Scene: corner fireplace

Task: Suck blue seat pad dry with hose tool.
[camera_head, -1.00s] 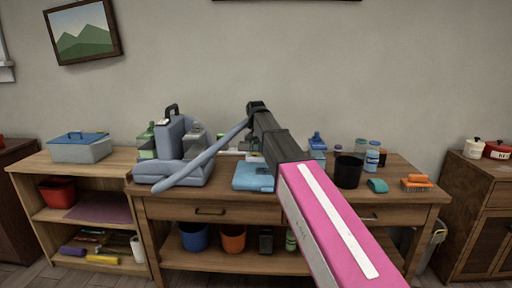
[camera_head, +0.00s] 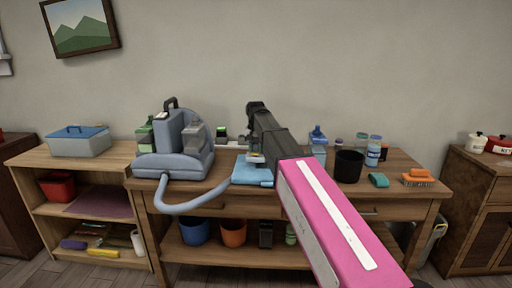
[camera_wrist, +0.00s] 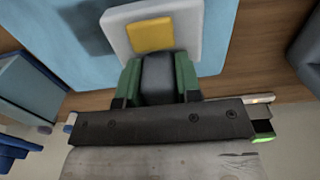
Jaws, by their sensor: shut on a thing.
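The light-blue seat pad (camera_head: 250,178) lies on the middle of the wooden table; it fills much of the upper wrist view (camera_wrist: 85,62). My gripper (camera_wrist: 158,72) has green fingers shut on the grey neck of the hose tool (camera_wrist: 158,82). The tool's pale head with a yellow patch (camera_wrist: 150,36) is over the pad; I cannot tell whether it touches. In the head view, my arm hides most of the gripper and tool. The grey-blue hose (camera_head: 185,208) sags over the table's front edge, from the suction machine (camera_head: 172,158) towards the pad.
Right of my arm stand a blue spray bottle (camera_head: 318,146), a black cup (camera_head: 348,167), a jar (camera_head: 373,152), a teal sponge (camera_head: 378,180) and an orange brush (camera_head: 417,178). A shelf unit (camera_head: 105,160) with a lidded box (camera_head: 78,143) adjoins at left.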

